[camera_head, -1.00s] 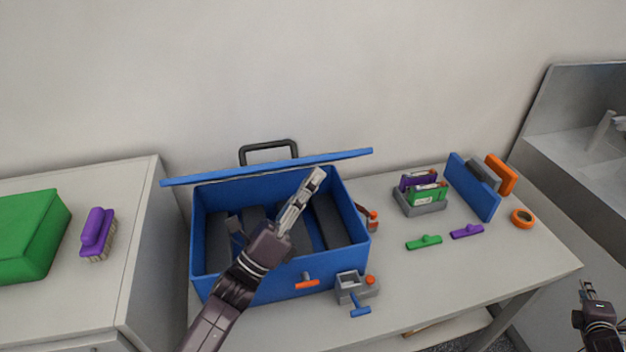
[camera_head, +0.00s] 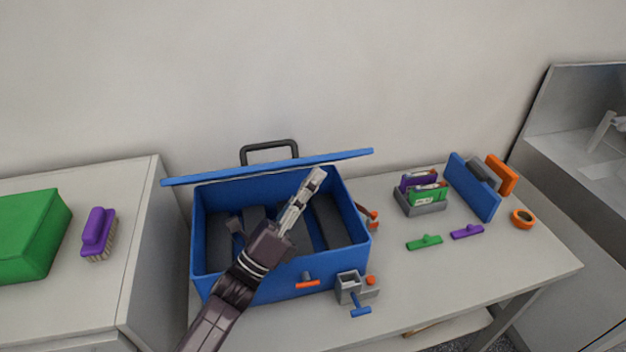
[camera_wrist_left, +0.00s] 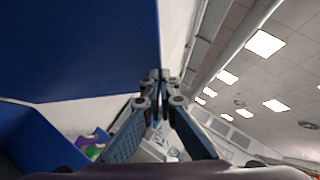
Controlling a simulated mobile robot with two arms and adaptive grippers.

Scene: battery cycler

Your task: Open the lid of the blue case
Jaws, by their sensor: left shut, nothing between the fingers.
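The blue case (camera_head: 270,294) stands on the table with its lid (camera_head: 240,172) raised at the back, seen nearly edge-on. A dark handle (camera_head: 268,151) shows above the lid. The inside is exposed, with dark grey parts (camera_head: 325,219) in it. My left gripper (camera_head: 318,174) is shut and empty, reaching over the case with its tips near the lid's lower right part. In the left wrist view the fingers (camera_wrist_left: 158,78) are together, and the blue lid (camera_wrist_left: 80,45) fills the upper left. I cannot tell whether they touch it. My right gripper is not in view.
A grey-and-orange device (camera_head: 350,288) stands at the case's front right corner. To the right are a grey holder (camera_head: 421,208) with packs, green (camera_head: 424,242) and purple (camera_head: 467,231) pieces, and orange tape (camera_head: 523,218). A cabinet (camera_head: 85,318) on the left bears a purple brush (camera_head: 98,232).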

